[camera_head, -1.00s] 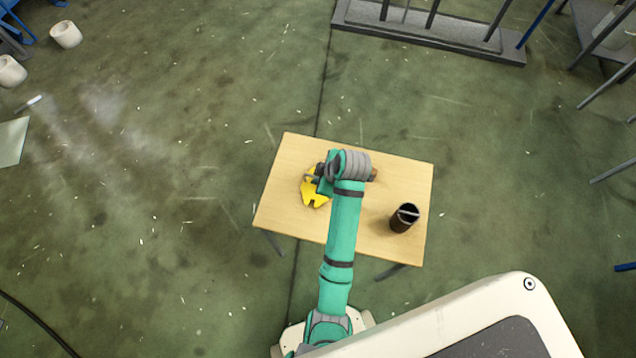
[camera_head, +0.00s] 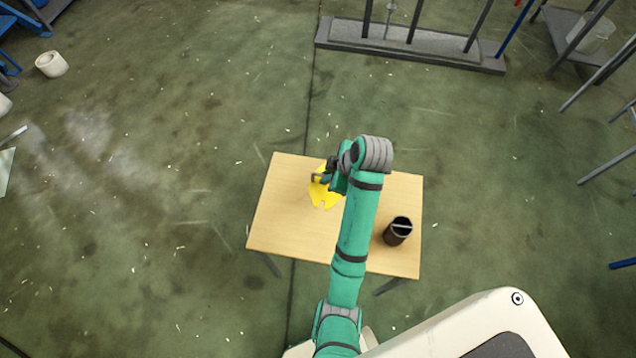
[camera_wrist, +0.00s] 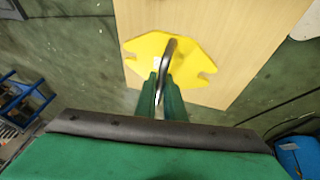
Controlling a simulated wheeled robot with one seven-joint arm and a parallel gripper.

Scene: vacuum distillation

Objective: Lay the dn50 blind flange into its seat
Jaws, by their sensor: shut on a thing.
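A yellow plate with notched edges, apparently the blind flange, shows in the head view (camera_head: 325,198) and in the wrist view (camera_wrist: 200,62). A curved grey handle (camera_wrist: 170,48) rises from its middle. My gripper (camera_wrist: 164,82) is shut on this handle; in the head view my gripper (camera_head: 324,178) is over the plate. The plate is over the left-middle part of the wooden table (camera_head: 280,220). I cannot tell whether it touches the tabletop. I cannot make out a seat for it; my arm hides part of the table.
A dark open cylinder (camera_head: 398,232) with a light bar across its top stands at the table's right front. The table's left front is bare. A grey base with upright posts (camera_head: 410,48) stands on the floor beyond. The floor around the table is mostly clear.

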